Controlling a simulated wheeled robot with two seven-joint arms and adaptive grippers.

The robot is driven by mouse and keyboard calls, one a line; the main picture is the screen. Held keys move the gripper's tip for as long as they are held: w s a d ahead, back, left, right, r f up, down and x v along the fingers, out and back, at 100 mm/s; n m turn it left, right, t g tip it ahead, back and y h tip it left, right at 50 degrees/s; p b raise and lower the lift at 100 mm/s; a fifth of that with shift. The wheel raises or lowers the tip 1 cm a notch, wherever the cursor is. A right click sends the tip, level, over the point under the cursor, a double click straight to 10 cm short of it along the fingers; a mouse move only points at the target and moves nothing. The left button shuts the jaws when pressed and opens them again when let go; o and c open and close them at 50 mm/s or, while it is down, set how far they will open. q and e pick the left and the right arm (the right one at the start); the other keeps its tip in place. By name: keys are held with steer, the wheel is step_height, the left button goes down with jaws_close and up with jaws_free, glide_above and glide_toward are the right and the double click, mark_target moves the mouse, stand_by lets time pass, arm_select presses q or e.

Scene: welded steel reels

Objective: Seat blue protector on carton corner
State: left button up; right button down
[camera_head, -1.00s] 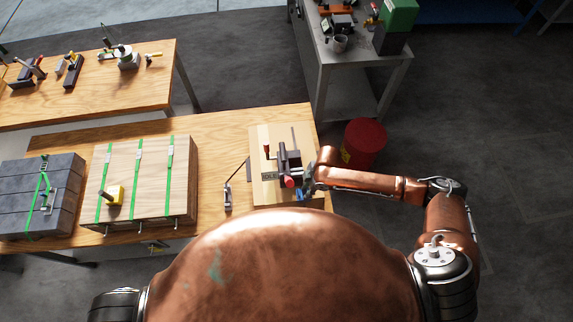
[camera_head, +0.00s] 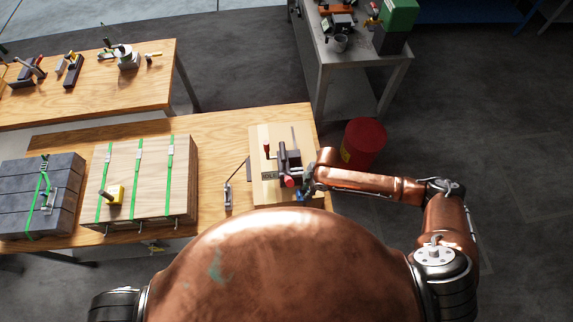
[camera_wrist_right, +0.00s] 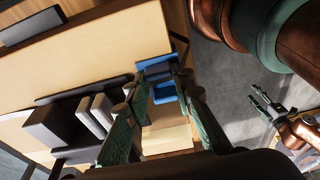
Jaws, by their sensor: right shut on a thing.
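My right gripper (camera_wrist_right: 158,98) is shut on the blue protector (camera_wrist_right: 150,64), which shows between and beyond its greenish fingers in the right wrist view. In the head view the protector is a small blue patch (camera_head: 300,197), largely hidden by my right gripper (camera_head: 307,188). It is at the near right corner of the pale tan carton (camera_head: 262,189), which lies on the wooden table. The carton's tan face (camera_wrist_right: 110,60) fills much of the wrist view. I cannot tell whether the protector is fully against the corner. My left gripper (camera_wrist_right: 262,103) is small at the wrist view's right; its opening is unclear.
A dark clamp-like tool with a red knob (camera_head: 289,181) sits on the carton near my gripper. A green-strapped wooden crate (camera_head: 150,190) and strapped grey blocks (camera_head: 30,195) stand to the left. A red drum (camera_head: 364,140) is beyond my right arm.

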steer(key=shift+p, duration=0.3)
stand_by(0.5)
steer(key=c, duration=1.6)
jaws_free()
steer(key=shift+o, duration=0.4)
steer(key=o, duration=0.3)
steer(key=shift+o, duration=0.7)
steer(key=shift+o, duration=1.1)
